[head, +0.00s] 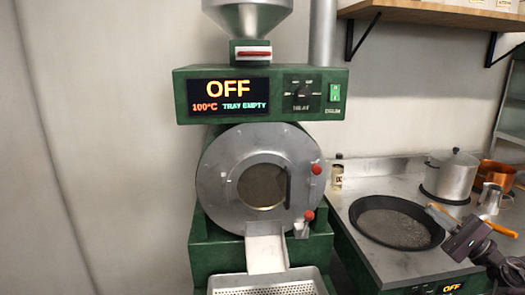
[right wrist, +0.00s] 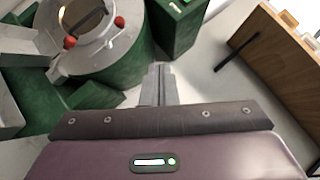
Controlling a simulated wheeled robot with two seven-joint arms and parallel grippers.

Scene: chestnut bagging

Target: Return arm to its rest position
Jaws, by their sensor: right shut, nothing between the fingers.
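My right gripper (head: 466,236) shows at the right edge of the head view, in front of the stove counter and near the dark pan. In the right wrist view its fingers (right wrist: 159,75) are together, with nothing between them. The green roaster (head: 262,180) stands clear of it to the left, and the roaster's drum front also shows at the top left of the right wrist view (right wrist: 85,35). My left gripper is in neither view.
The roaster display reads OFF, 100°C, TRAY EMPTY. A perforated tray (head: 265,288) sits below its chute. On the counter are a dark pan (head: 397,225), a lidded pot (head: 450,178), a metal jug (head: 490,198) and a copper pot (head: 497,175). A wooden shelf (head: 430,12) hangs above.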

